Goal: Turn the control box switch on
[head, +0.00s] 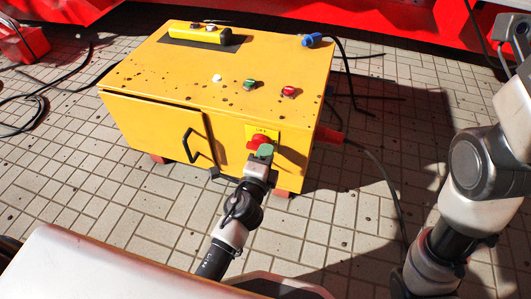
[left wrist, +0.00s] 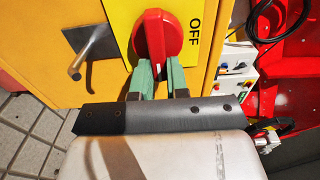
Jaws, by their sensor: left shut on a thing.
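The control box (head: 170,90) is a yellow cabinet standing on the tiled floor. Its red rotary switch (head: 258,141) sits on a yellow plate on the front face, right of the door handle. The fingers hide part of the knob. My right arm shows at the right of the head view; its gripper is not seen.
A metal door handle (head: 190,147) sticks out left of the switch. On the box top are green (head: 249,84) and red (head: 288,91) buttons and a yellow pendant (head: 200,33). Cables lie on the floor at both sides. Red machinery (head: 400,25) stands behind.

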